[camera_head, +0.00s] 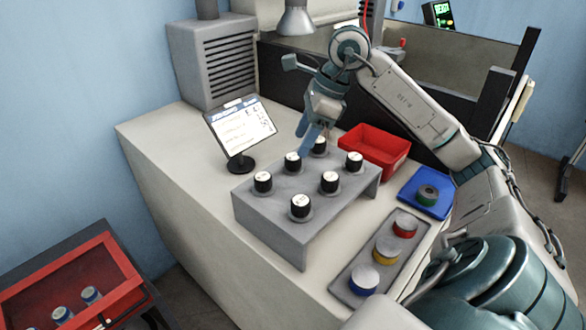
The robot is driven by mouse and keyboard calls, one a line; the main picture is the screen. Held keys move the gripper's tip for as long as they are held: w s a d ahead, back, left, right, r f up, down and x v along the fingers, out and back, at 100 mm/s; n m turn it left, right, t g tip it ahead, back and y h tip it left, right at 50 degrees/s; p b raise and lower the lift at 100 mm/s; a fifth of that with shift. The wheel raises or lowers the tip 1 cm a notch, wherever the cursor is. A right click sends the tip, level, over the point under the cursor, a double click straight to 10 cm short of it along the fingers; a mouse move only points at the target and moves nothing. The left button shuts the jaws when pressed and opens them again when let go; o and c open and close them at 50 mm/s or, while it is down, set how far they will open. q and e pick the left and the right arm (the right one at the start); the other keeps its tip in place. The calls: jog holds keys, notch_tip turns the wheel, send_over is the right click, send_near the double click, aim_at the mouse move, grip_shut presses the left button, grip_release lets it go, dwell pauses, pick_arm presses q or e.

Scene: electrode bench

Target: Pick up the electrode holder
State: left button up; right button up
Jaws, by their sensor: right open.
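Several black cylindrical holders with white tops stand upright in a grey raised rack (276,222) on the bench. I cannot tell which is the electrode holder the task means. The nearest holder to the gripper is the back one (319,146); others are the back-left one (292,161), the right one (354,161) and the front one (300,207). My right gripper (311,138) is open, pointing down over the back of the rack. A blue finger partly covers the back holder; I cannot tell whether they touch. My left gripper is not in view.
A red bin (376,152) and a blue tray (424,193) holding a dark-green round piece stand right of the rack. A grey strip (350,270) carries red, yellow and blue capped pieces. A label sign (240,132) stands left. A red case (70,280) is lower left.

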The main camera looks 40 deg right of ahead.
aim_at(294, 156)
jog(key=p+x, duration=0.1)
jog(key=x, duration=0.3)
jog(key=shift+f, duration=0.1)
jog(key=shift+w+f, duration=0.15)
jog(key=shift+f, duration=0.25)
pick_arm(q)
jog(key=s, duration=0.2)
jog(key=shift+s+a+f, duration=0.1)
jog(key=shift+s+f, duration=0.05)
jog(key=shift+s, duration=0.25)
pick_arm(e)
jog(key=shift+a, duration=0.1)
jog(key=shift+c, duration=0.2)
jog(key=shift+r, duration=0.1)
jog(key=c, duration=1.2)
